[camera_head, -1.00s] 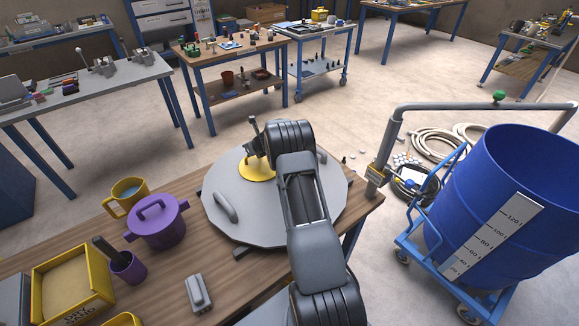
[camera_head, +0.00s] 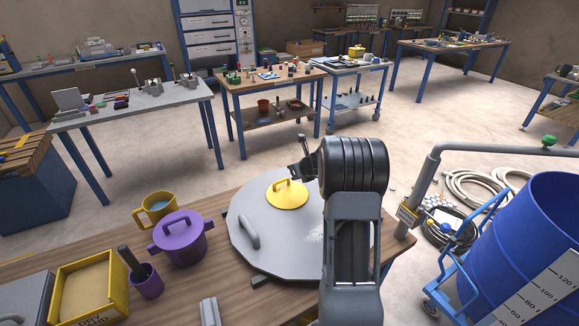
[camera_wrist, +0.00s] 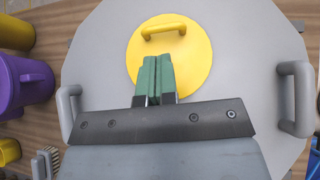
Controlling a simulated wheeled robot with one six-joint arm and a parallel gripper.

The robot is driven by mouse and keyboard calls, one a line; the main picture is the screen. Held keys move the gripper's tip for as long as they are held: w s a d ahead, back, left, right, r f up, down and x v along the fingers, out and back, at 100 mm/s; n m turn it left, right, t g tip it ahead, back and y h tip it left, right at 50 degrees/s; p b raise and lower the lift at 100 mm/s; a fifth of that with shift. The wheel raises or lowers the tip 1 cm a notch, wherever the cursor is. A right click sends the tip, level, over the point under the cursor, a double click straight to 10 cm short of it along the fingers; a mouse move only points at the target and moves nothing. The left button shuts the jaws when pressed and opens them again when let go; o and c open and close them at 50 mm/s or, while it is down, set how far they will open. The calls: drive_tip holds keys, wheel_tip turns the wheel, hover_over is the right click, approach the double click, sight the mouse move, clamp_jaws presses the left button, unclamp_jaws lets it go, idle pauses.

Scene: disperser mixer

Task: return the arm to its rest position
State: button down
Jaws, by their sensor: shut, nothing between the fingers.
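My gripper (camera_wrist: 155,82) has its two green fingers pressed together with nothing between them. In the wrist view it is in front of the yellow lid with a handle (camera_wrist: 186,62), which lies on the large grey round cover (camera_wrist: 230,30). In the head view my gripper (camera_head: 303,158) is up above the cover (camera_head: 262,258), its fingers small and partly hidden by my wrist. The yellow lid (camera_head: 288,198) is to its lower left, apart from it. My arm stands upright over the right side of the cover and hides part of it.
Left of the cover on the wooden table are a purple pot (camera_head: 181,240), a yellow mug (camera_head: 155,208), a purple cup (camera_head: 146,284) and a yellow bin (camera_head: 88,292). A blue drum (camera_head: 535,235) on a trolley and a grey pipe (camera_head: 480,148) stand at right.

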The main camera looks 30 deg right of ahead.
drive_tip(key=s+a+n+g+y, duration=0.1)
drive_tip(key=s+a+n+g, duration=0.2)
drive_tip(key=s+a+n, duration=0.5)
drive_tip(key=s+a+n+g+y, duration=0.1)
drive_tip(key=s+a+n+g, duration=0.3)
drive_tip(key=n, duration=0.7)
drive_tip(key=s+a+r+n+h, duration=0.1)
drive_tip(key=s+a+r+n, duration=0.2)
drive_tip(key=s+n, duration=0.2)
drive_tip(key=s+a+r+n+t+h, duration=0.1)
drive_tip(key=s+a+r+n, duration=0.2)
drive_tip(key=s+r+n, duration=0.1)
drive_tip(key=s+a+r+n+h, duration=0.1)
drive_tip(key=s+a+r+n, duration=0.2)
drive_tip(key=s+n, duration=0.4)
drive_tip(key=shift+s+r, duration=0.15)
drive_tip(key=shift+s, duration=0.7)
